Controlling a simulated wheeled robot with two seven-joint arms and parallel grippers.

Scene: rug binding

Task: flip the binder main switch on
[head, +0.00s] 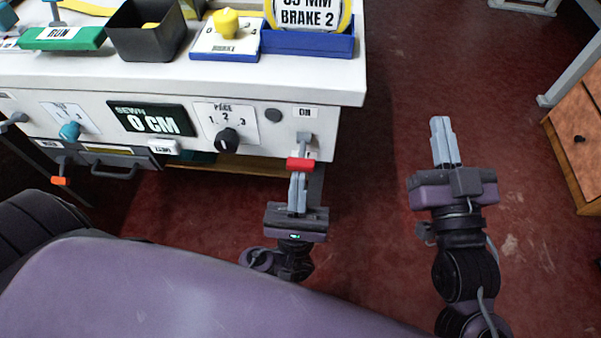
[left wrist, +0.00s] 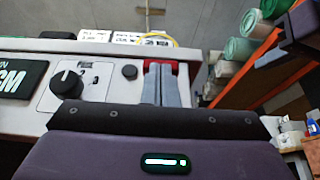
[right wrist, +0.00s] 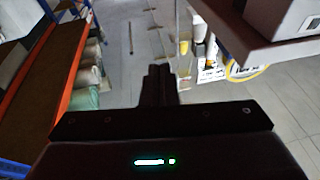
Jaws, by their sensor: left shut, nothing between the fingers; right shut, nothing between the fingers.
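The main switch sits at the right end of the white binder panel, below an "ON" label (head: 305,113). Its red handle (head: 300,164) hangs low, under a grey mount (head: 304,138). My left gripper (head: 299,176) is shut and empty, its fingertips right at the red handle from below and in front; whether they touch cannot be told. In the left wrist view the red handle (left wrist: 175,64) shows partly behind the shut fingers (left wrist: 160,66). My right gripper (head: 440,120) is shut and empty over the floor to the right; its fingers also show in the right wrist view (right wrist: 160,70).
The panel (head: 260,141) also carries a black dial (head: 228,139), a "0 CM" display (head: 152,119) and a teal knob (head: 70,131). A black bin (head: 145,45) and a yellow-knobbed block (head: 226,26) stand on top. A wooden cabinet (head: 578,130) stands far right; the floor between is clear.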

